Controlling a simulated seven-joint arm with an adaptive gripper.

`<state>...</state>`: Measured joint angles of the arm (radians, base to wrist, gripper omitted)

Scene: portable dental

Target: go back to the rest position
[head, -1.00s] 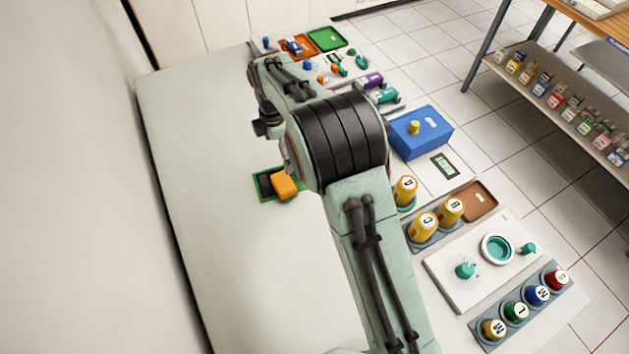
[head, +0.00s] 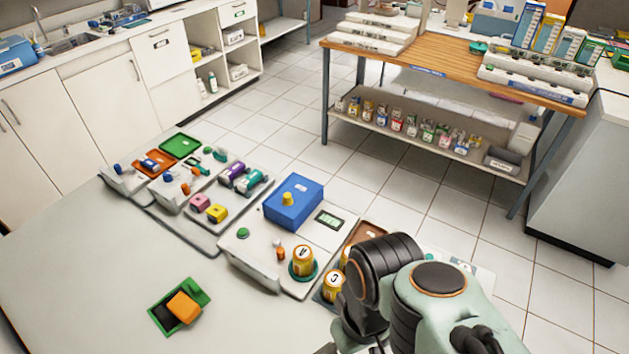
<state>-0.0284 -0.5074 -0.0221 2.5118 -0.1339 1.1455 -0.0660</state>
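My arm is folded at the bottom right of the head view. My gripper (head: 357,338) is a dark shape under the wrist, partly cut off by the lower edge. Its fingertips do not show clearly, so I cannot tell whether it is open or shut. It is to the right of a green tray (head: 199,295) with a black patch and an orange block (head: 184,307) on it, and apart from both.
A blue box (head: 293,204) with a yellow knob stands mid-bench, near yellow cups marked A (head: 302,262) and C (head: 333,285). Orange (head: 154,164) and green (head: 180,146) trays lie farther back. The bench's front left is bare. A wooden-topped table (head: 440,65) stands beyond.

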